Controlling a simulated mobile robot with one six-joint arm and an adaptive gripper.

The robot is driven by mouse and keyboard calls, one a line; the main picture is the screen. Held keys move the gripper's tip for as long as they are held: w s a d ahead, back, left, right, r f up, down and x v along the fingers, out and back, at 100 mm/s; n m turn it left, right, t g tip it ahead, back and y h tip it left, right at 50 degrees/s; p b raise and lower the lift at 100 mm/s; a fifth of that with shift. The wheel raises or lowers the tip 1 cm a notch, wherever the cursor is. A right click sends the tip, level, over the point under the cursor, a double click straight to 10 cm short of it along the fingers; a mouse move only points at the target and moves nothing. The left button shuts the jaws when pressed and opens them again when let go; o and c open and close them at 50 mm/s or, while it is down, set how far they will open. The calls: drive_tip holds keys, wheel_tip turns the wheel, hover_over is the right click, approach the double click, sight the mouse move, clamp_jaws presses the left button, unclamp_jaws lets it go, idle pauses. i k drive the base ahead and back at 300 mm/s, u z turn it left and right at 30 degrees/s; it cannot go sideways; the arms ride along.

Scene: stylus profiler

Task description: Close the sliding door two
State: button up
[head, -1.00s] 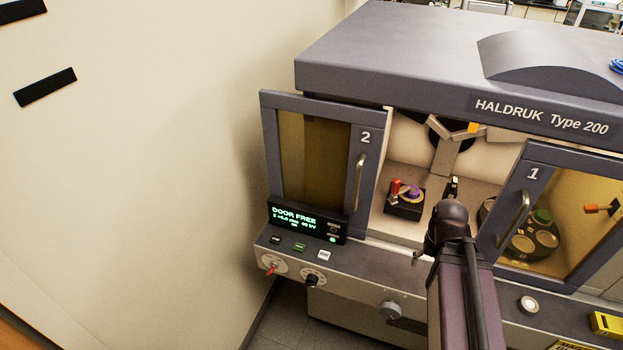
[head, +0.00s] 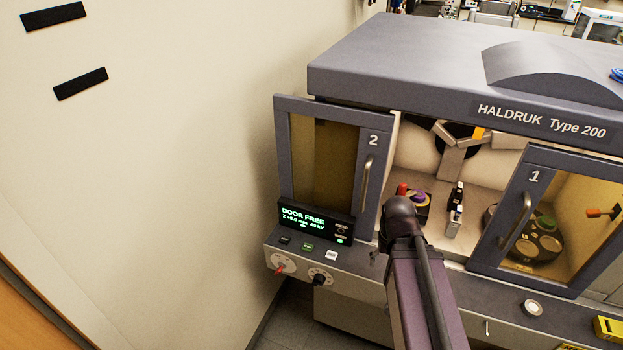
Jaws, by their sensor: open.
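Sliding door two (head: 283,160) is a grey-framed door with an amber window, a "2" and an upright metal handle (head: 366,185). It stands at the left of the machine's front in the head view, slid left, with an open gap between it and door one. My arm rises from the bottom, and its dark rounded joint overlaps the gap's lower left, right of the handle in the picture. My gripper cannot be made out; the arm hides that area. A small dark piece shows left of the arm, but I cannot tell what it is.
Door one (head: 482,250) with its handle (head: 515,221) stands right of the gap. Inside the gap is a small device with a purple knob (head: 420,198). A lit display (head: 305,217) reads "DOOR FREE" before door two.

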sight(376, 127)
drive_tip(key=u, duration=1.3)
drive_tip(key=k, duration=0.65)
drive_tip(key=z, duration=0.75)
drive_tip(key=i, duration=1)
drive_tip(key=u, duration=0.05)
